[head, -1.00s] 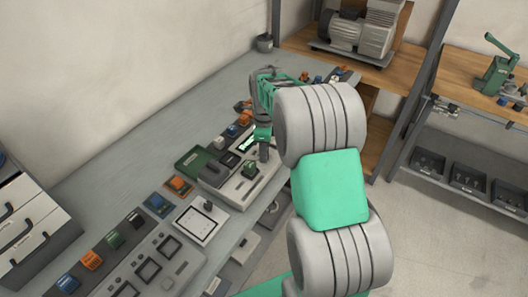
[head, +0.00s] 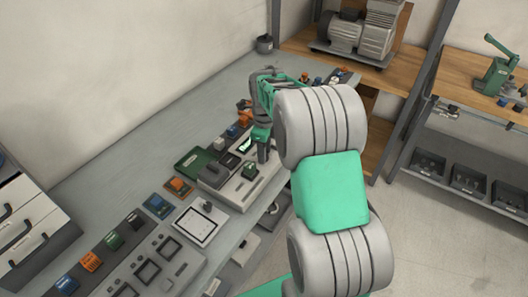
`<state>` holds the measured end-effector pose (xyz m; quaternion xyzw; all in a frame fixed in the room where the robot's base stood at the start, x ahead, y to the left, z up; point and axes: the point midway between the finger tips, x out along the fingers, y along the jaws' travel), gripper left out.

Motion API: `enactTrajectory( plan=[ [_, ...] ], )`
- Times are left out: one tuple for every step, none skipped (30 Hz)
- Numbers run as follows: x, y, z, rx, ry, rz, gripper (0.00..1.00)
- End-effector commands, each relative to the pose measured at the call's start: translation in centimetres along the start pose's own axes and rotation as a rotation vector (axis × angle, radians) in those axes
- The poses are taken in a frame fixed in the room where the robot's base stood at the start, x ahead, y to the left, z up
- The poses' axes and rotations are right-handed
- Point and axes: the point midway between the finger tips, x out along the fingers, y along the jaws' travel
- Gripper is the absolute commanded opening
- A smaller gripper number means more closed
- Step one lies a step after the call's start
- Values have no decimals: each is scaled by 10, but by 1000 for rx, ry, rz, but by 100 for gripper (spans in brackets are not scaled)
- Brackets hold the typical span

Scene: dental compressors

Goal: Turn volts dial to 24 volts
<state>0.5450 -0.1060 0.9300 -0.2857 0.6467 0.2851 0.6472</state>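My gripper (head: 262,147) is at the far end of my grey and green arm, above the right part of a light grey control panel (head: 235,192) on the bench. Its fingers point down and look very close to the panel, but I cannot tell whether they touch anything. The fingers are small and partly hidden, so open or shut is not clear. A green knob (head: 249,169) stands on the panel just left of and below the fingertips. No volts dial can be made out by its markings, and part of the panel lies behind my gripper.
A green box (head: 194,159) and a white panel with a dark knob (head: 201,223) sit on the grey bench (head: 120,170). Several orange, blue and green switches line it. A pump (head: 362,35) stands on the wooden shelf behind. The bench's wall side is clear.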

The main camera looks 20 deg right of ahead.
Motion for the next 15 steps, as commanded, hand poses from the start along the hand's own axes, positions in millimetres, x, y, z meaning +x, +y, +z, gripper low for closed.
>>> enactTrajectory(
  plan=[
    [0,0,0,0,0,0,39],
    [0,0,0,0,0,0,42],
    [0,0,0,-1,0,0,45],
    [0,0,0,-1,0,0,47],
    [0,0,0,-1,0,0,50],
    [0,0,0,-1,0,1,50],
    [0,0,0,-1,0,1,50],
    [0,0,0,-1,0,1,50],
    [1,0,0,-1,0,1,50],
    [1,0,0,-1,0,1,50],
    [1,0,0,-1,0,1,50],
    [0,0,0,-1,0,1,50],
    [-1,0,0,-1,0,0,50],
    [-2,0,0,-1,0,0,50],
    [-6,0,0,-1,-1,-1,50]
  ],
)
